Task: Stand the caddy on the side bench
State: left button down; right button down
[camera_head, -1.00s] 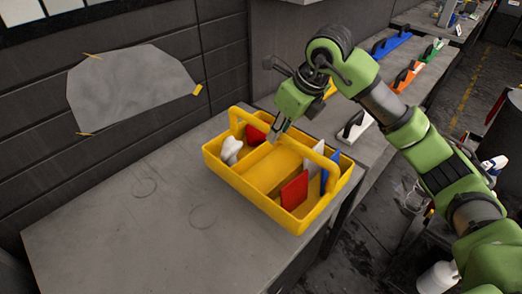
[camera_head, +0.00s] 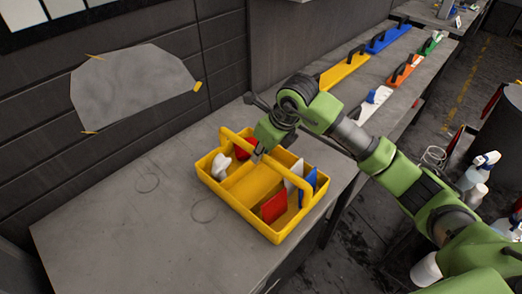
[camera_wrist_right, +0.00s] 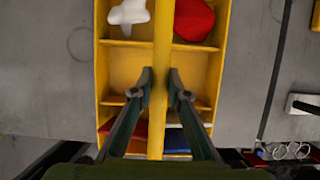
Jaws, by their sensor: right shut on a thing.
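The yellow caddy (camera_head: 236,203) is upright over the near grey bench (camera_head: 110,226), close to its right end. Whether its base touches the top is hard to tell. It holds a white item (camera_head: 221,166), red pieces (camera_head: 273,207) and a blue piece (camera_head: 308,187). My right gripper (camera_head: 258,154) is shut on the caddy's long handle bar. In the right wrist view, the fingers (camera_wrist_right: 161,88) stand on both sides of the handle bar (camera_wrist_right: 160,45). My left gripper is not in view.
Behind, a long bench carries a yellow tool (camera_head: 345,71), a blue tool (camera_head: 388,40) and other coloured tools. A grey sheet (camera_head: 133,88) is taped to the dark wall. Spray bottles (camera_head: 478,171) stand at the right. The bench top left of the caddy is clear.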

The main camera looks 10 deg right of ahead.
jog(key=c, duration=2)
grip_release()
jog(key=shift+o, duration=0.2)
jog(key=shift+r, duration=0.1)
jog(key=shift+s+d+r, duration=0.1)
jog(key=shift+r, duration=0.25)
jog(key=b+v, duration=0.2)
jog(key=v, duration=0.9)
jog(key=shift+s+b, duration=0.2)
jog(key=shift+b, duration=0.1)
